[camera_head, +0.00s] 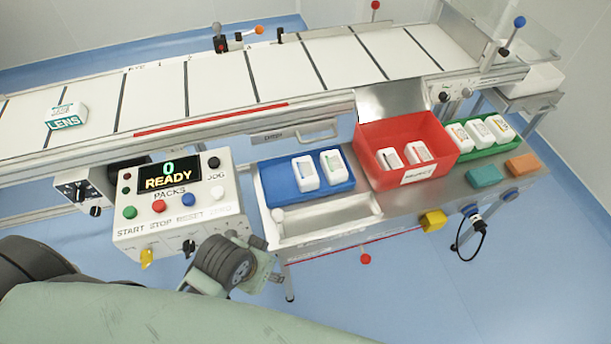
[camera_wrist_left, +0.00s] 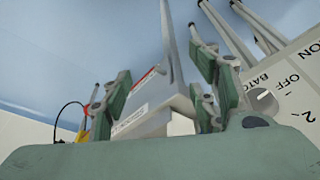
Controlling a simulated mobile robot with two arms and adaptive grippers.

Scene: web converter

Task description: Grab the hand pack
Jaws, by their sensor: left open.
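Several small white packs are in view, and I cannot tell which one is called the hand pack. One pack marked LENS (camera_head: 67,116) lies on the white conveyor belt at the far left. Two white packs (camera_head: 318,171) stand in a blue tray (camera_head: 284,200) on the steel bench. Two more packs (camera_head: 404,155) sit in a red bin (camera_head: 397,134), and several (camera_head: 481,132) lie in a green tray (camera_head: 477,155). My left gripper (camera_head: 268,273) is low, right of the control panel and in front of the bench. In the left wrist view (camera_wrist_left: 166,92) its fingers are apart, with no pack between them.
The control panel (camera_head: 175,205) shows 0 READY and has coloured buttons. A yellow block (camera_head: 433,220) and a cable (camera_head: 472,233) are at the front edge. The conveyor (camera_head: 213,79) runs behind.

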